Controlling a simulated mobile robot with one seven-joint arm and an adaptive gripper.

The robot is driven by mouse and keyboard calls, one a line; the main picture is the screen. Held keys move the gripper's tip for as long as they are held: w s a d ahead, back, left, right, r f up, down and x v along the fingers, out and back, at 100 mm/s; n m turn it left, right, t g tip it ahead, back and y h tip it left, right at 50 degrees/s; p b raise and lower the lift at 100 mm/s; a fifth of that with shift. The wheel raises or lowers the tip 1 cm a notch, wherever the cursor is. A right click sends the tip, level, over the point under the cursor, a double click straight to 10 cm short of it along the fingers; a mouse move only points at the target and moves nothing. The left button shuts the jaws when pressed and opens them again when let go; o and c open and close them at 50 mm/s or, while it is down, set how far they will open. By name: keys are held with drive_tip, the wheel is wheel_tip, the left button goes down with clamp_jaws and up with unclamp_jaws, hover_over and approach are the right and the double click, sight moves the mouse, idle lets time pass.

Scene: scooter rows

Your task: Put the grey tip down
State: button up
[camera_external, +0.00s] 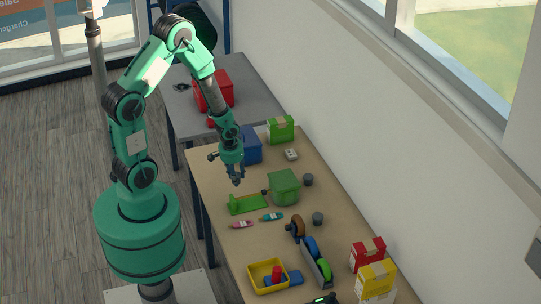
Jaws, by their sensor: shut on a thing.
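My gripper (237,181) points down over the left part of the wooden table, just above and behind a green stand (248,203). It is shut on a small greyish piece at its fingertips, which fits the grey tip. The piece is too small and too much covered by the fingers for its shape to show clearly. It appears held above the table, apart from the green stand.
A green box (285,188) stands right of my gripper, with grey cylinders (318,218) nearby. A blue box (251,146) is behind. Pink and teal tubes (272,217) lie in front. A yellow tray (255,275) is at the front. Bare tabletop (215,185) shows left of the stand.

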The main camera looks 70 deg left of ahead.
sight(237, 174)
drive_tip(key=shift+r, duration=0.15)
wheel_tip(237, 174, up, 3)
drive_tip(key=shift+r, duration=0.15)
drive_tip(key=shift+w+r, duration=0.1)
drive_tip(key=shift+r, duration=0.75)
drive_tip(key=a+n, duration=0.4)
drive_tip(key=a, duration=2.6)
drive_tip(key=s+a+n, duration=0.1)
drive_tip(key=s+a, duration=0.5)
drive_tip(key=a, duration=0.3)
drive_tip(key=s+a+n, duration=0.1)
drive_tip(key=s+a, duration=0.4)
drive_tip(key=a, duration=0.4)
wheel_tip(237, 174, down, 9)
drive_tip(key=shift+w+d+g, duration=0.15)
drive_tip(key=shift+g, duration=0.25)
